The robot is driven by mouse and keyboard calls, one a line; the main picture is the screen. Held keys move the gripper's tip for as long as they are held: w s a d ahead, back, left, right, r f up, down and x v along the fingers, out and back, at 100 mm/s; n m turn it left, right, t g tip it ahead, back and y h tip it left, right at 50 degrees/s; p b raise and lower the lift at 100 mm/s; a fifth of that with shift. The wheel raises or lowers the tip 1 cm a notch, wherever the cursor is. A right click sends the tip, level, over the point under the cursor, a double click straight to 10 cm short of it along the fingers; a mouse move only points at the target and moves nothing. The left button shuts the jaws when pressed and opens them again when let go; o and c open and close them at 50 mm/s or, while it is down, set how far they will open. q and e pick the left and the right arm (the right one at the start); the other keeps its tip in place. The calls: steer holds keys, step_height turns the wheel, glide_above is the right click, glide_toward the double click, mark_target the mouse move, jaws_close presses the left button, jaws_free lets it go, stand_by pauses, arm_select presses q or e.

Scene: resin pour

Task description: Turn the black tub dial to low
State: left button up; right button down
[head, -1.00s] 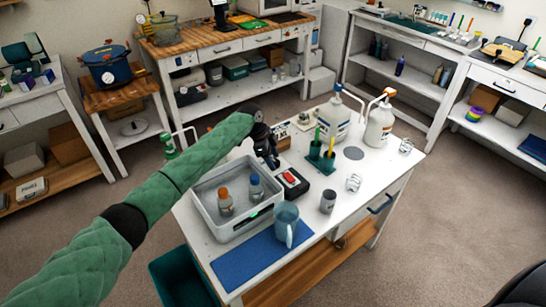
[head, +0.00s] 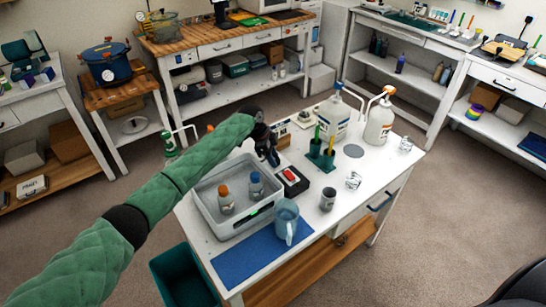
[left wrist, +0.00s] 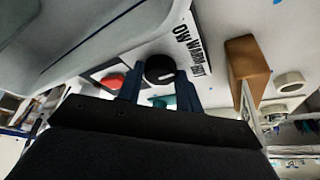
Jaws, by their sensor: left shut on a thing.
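The grey tub (head: 265,212) stands on the white table and holds an orange-capped bottle (head: 225,199) and a blue-capped bottle (head: 256,185). My left gripper (head: 274,161) points down just behind the tub's back right corner. In the left wrist view, the black dial (left wrist: 159,68) sits between the two blue fingers of my left gripper (left wrist: 160,88), which is shut on it. A white label (left wrist: 190,50) with dark letters lies beside the dial, partly readable. A pale mark shows on the dial, but its setting is unclear. My right gripper is out of view.
A red switch on a black base (head: 291,181) stands right of the tub, close to my gripper. A green holder (head: 322,157), large pump bottles (head: 379,122) and a blue jug (head: 286,222) stand on the table. A blue mat (head: 240,262) lies in front.

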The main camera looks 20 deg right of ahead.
arm_select(q)
steer(key=shift+n, duration=0.6)
steer(key=shift+s+r+n+t+h+p, duration=0.15)
steer(key=shift+n+t+h+p, duration=0.15)
steer(key=shift+n+t+p, duration=0.35)
steer(key=n+t+p, duration=0.1)
steer(key=n, duration=0.3)
steer(key=shift+s+n+p, duration=0.1)
steer(key=shift+n+p, duration=0.15)
steer(key=shift+p, duration=0.05)
steer(key=shift+n+t+p, duration=0.6)
steer(key=shift+n+t, duration=0.05)
steer(key=shift+n, duration=0.55)
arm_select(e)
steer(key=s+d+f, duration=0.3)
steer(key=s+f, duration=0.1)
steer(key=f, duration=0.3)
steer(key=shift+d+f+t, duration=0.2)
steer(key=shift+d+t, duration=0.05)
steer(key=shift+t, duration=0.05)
arm_select(q)
steer(key=o, duration=1)
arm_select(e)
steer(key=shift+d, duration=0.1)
